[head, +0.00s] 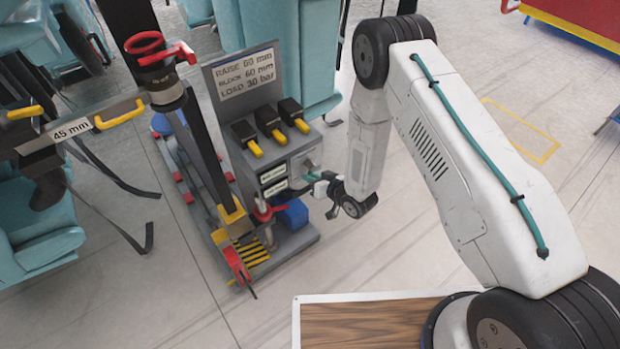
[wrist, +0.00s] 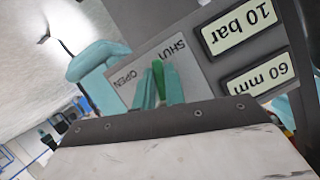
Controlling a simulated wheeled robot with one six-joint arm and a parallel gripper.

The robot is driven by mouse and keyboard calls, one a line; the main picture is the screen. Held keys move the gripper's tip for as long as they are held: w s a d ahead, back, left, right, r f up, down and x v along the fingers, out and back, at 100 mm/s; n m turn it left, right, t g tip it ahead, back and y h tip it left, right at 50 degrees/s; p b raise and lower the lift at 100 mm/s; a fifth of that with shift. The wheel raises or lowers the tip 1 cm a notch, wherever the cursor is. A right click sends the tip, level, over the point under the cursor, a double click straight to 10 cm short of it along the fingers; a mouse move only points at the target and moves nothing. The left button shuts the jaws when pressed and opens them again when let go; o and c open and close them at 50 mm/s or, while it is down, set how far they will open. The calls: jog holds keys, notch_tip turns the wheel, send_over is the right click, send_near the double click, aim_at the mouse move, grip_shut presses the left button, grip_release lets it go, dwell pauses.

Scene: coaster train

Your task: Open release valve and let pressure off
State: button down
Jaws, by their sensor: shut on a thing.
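A grey pump unit (head: 297,160) stands left of my arm. In the wrist view its plate (wrist: 135,72) carries the words SHUT and OPEN. A slim green valve lever (wrist: 158,75) lies over that plate, with its visible tip between the two words, closer to SHUT. My gripper (wrist: 160,92) has its teal fingers on either side of the lever and is shut on it. The lever's lower part is hidden. In the head view my gripper (head: 322,184) is at the unit's right side. The displays read 10 bar (wrist: 239,26) and 60 mm (wrist: 261,75).
A sign (head: 245,75) reads RAISE 60 mm, BLOCK 60 mm, LOAD 30 bar. Several yellow-tipped black levers (head: 268,120) top the unit. A jack stand with a red handle (head: 145,43) stands left. Teal train seats (head: 38,215) surround it.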

jog(key=shift+w+d+r+n+t+h, duration=0.15)
jog(key=shift+w+d+n+t+h, duration=0.35)
jog(key=shift+n, duration=0.95)
jog(key=shift+w+d+r+n+t+h, duration=0.15)
jog(key=shift+d+n+t+h, duration=0.35)
jog(key=shift+n+t+h, duration=0.7)
jog(key=shift+w+d+r+n+t+h, duration=0.15)
jog(key=shift+w+d+n+h, duration=0.3)
jog(key=shift+n, duration=1.3)
jog(key=shift+t+h, duration=0.25)
jog(key=c, duration=1.5)
grip_release()
jog(key=shift+o, duration=0.2)
jog(key=shift+s, duration=0.1)
